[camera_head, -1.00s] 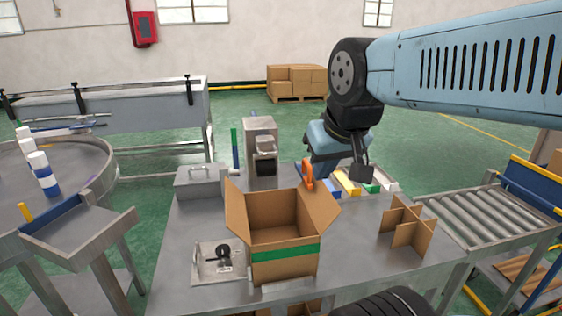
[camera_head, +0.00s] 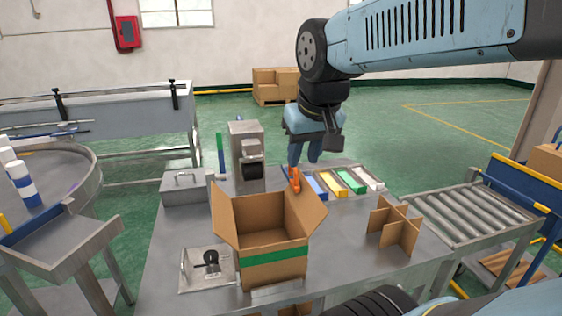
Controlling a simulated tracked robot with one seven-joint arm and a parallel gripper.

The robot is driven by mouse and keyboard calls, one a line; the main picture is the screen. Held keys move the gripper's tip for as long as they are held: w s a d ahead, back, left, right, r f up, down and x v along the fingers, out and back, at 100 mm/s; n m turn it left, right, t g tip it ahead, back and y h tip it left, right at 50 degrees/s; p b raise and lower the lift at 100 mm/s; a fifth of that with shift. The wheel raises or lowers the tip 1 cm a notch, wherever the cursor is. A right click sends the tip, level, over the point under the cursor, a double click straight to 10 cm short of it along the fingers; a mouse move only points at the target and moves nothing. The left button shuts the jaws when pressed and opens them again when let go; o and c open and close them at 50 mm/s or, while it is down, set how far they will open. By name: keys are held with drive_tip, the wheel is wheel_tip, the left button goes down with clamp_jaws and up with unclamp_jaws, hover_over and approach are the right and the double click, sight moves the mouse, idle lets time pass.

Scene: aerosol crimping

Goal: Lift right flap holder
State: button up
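The orange flap holder (camera_head: 294,180) sits at the far upper edge of the open cardboard box (camera_head: 260,228), near where the right flap (camera_head: 306,205) begins. I take it for the right flap holder. My gripper (camera_head: 303,160) points down just above and behind it. The two fingers show a gap between them, with the left finger closest to the holder. I cannot tell whether that finger touches it. The box stands upright on the metal table with its side flaps spread outward and a green band on its front.
A cardboard divider (camera_head: 396,228) stands to the right of the box. Several coloured blocks (camera_head: 350,182) lie behind it. A metal machine (camera_head: 247,158) and a lidded metal box (camera_head: 187,187) stand at the back left. A small metal plate fixture (camera_head: 208,268) lies at the left.

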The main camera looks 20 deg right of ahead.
drive_tip(key=shift+o, duration=0.3)
drive_tip(key=w+d+r+g+h, duration=0.1)
drive_tip(key=w+r+g, duration=0.1)
drive_tip(key=w, duration=0.8)
drive_tip(key=shift+w+d+r+m+g, duration=0.15)
drive_tip(key=shift+d+r+m+g, duration=0.15)
drive_tip(key=shift+d, duration=0.1)
drive_tip(key=g+h, duration=0.1)
drive_tip(key=g, duration=0.1)
hover_over(290, 180)
drive_tip(key=shift+m, duration=0.3)
wheel_tip(290, 180, down, 14)
drive_tip(key=shift+w+d+f, duration=0.1)
drive_tip(key=shift+d+f, duration=0.05)
drive_tip(key=shift+f, duration=0.05)
clamp_jaws()
